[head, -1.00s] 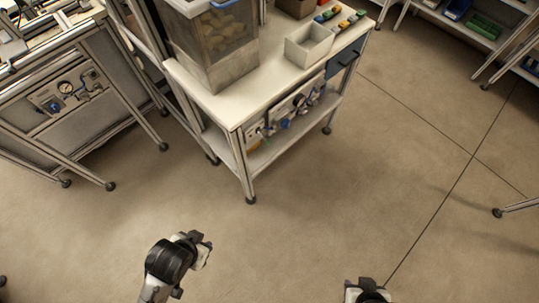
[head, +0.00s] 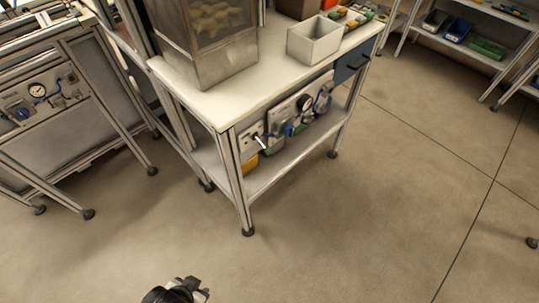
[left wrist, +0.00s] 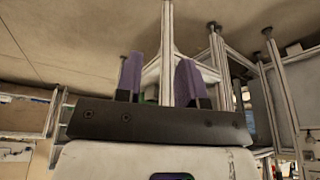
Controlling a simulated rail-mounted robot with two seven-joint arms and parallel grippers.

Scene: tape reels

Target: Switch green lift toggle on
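A control panel (head: 305,107) is mounted under the top of the white workbench, on its right-facing side. It carries a gauge, blue fittings and a small green part (head: 288,129). A pale toggle lever (head: 258,142) sticks out at its left end. I cannot tell which part is the green lift toggle. My left gripper (head: 196,289) is at the bottom edge of the head view, well in front of the bench and apart from it. In the left wrist view its two purple fingers (left wrist: 159,78) stand apart with nothing between them. My right gripper is out of view.
The workbench (head: 205,100) bears a clear-sided hopper (head: 210,45) and a grey bin (head: 314,40). Its legs and lower shelf (head: 290,157) stand below the panel. Another frame with a gauge (head: 38,90) is at left. Shelves are at upper right. The floor between is clear.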

